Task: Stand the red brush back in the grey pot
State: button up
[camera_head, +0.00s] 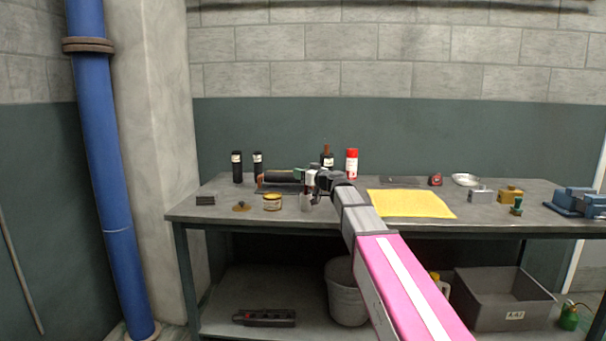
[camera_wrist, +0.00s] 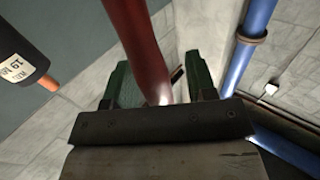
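The grey pot (camera_head: 306,202) stands on the workbench, just below my gripper. It is small and partly covered by the gripper in the head view. The red brush shows in the wrist view as a thick red handle (camera_wrist: 146,50), slanting down between the two green fingers of my gripper (camera_wrist: 160,85). The fingers stand apart, and a gap shows between the handle and the right finger. The handle's lower end is hidden behind the gripper body. In the head view, my gripper (camera_head: 311,183) is small over the bench, and the brush is hard to make out.
A dark bottle (camera_head: 327,160) with an orange-brown top stands behind my gripper; a dark labelled one (camera_wrist: 20,58) is close in the wrist view. A red spray can (camera_head: 352,162) and a small tin (camera_head: 272,202) are nearby. A yellow cloth (camera_head: 412,204) lies to the right.

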jog(key=v, duration=1)
jog(key=shift+s+d, duration=0.3)
